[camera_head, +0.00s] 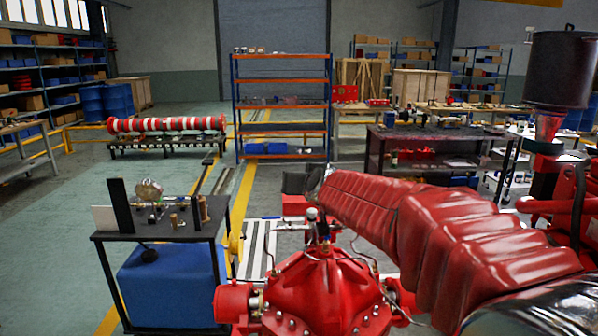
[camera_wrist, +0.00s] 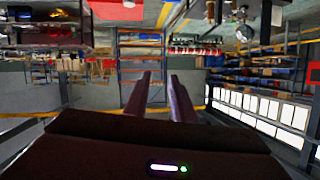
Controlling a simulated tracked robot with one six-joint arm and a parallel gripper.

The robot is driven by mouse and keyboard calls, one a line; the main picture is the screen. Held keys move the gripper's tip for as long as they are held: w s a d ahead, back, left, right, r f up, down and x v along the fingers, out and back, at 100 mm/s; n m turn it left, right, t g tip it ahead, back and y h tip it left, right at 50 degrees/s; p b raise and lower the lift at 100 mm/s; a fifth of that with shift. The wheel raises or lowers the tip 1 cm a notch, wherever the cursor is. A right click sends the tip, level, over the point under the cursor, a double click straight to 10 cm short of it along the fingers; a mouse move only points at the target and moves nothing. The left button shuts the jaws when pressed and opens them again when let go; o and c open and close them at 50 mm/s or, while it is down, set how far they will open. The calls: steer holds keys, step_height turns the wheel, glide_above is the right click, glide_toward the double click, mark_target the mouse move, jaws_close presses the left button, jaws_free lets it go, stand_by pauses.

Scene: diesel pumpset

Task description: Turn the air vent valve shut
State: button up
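The red pump casing (camera_head: 325,290) stands at the bottom centre of the head view, with thin pipes on its top. A small fitting with a pale rounded top (camera_head: 312,214) and a small blue part (camera_head: 326,238) stand on it. I cannot tell for sure which is the air vent valve, or its handle's position. My red-covered arm reaches from the lower right to just behind these fittings. In the wrist view my gripper (camera_wrist: 159,80) has its two dark fingers apart, with nothing between them. The wrist view is upside down and shows no clear valve. My fingertips are not clear in the head view.
A dark bench with a gauge (camera_head: 149,190) and fittings stands left of the pump, with a blue box (camera_head: 170,285) beneath. An orange and blue rack (camera_head: 282,82) stands behind. A dark worktable (camera_head: 440,133) stands at the right. Open floor lies at the left.

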steer(key=s+d+f+g, duration=0.3)
steer(key=s+f, duration=0.2)
steer(key=s, duration=0.9)
steer(key=s+d+f+g+h, duration=0.1)
steer(key=s+f, duration=0.5)
steer(key=s, duration=0.7)
steer(key=s+d+f+g+h, duration=0.1)
steer(key=s+d+f+g, duration=0.3)
steer(key=s, duration=1)
step_height(320, 180, down, 2)
steer(key=shift+s+d+f+g, duration=0.2)
steer(key=shift+s+d+g, duration=0.15)
steer(key=shift+d, duration=0.5)
